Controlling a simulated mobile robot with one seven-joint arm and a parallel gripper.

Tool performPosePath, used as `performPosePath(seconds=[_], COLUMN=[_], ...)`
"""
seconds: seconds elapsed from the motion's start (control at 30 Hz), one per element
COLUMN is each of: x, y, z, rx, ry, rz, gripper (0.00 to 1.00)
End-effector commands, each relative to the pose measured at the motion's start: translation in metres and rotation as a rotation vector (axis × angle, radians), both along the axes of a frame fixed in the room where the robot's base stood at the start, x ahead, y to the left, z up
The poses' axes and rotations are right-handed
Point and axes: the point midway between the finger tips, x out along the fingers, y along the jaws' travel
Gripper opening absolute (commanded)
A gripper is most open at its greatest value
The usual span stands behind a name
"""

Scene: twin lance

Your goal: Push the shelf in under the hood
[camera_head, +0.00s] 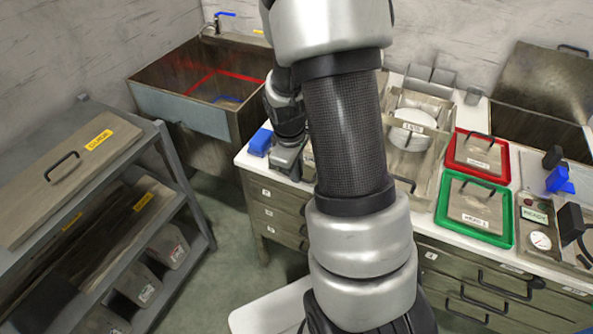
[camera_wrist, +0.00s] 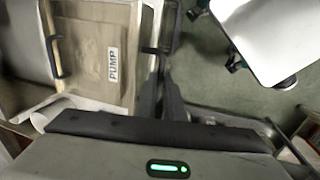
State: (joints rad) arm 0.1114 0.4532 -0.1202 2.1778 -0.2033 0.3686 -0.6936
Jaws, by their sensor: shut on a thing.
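In the wrist view a pale wooden shelf (camera_wrist: 95,35) carries a panel labelled PUMP, with a dark handle (camera_wrist: 157,50) at its right edge. My gripper (camera_wrist: 163,76) has its dark fingers close together at this handle, shut on it. In the head view what looks like the same shelf (camera_head: 425,165) stands on the white counter, just right of my arm, with a white round object and a labelled panel on it. I cannot clearly make out the hood.
Red (camera_head: 480,152) and green (camera_head: 473,210) framed lidded trays lie right of the shelf. A blue block (camera_head: 260,143) sits at the counter's left end. A sink (camera_head: 185,110) and a grey rack (camera_head: 170,150) stand left. Floor (camera_head: 222,215) is clear between rack and drawers.

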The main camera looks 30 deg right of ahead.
Motion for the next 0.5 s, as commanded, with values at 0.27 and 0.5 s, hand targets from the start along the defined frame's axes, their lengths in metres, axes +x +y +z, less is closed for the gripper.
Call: performPosePath(seconds=[0.27,0.5], x=[0.006,0.033], y=[-0.009,-0.044], z=[0.001,0.001], rx=[0.000,0.000], ry=[-0.001,-0.002], rz=[-0.003,-0.006], gripper=[0.00,0.00])
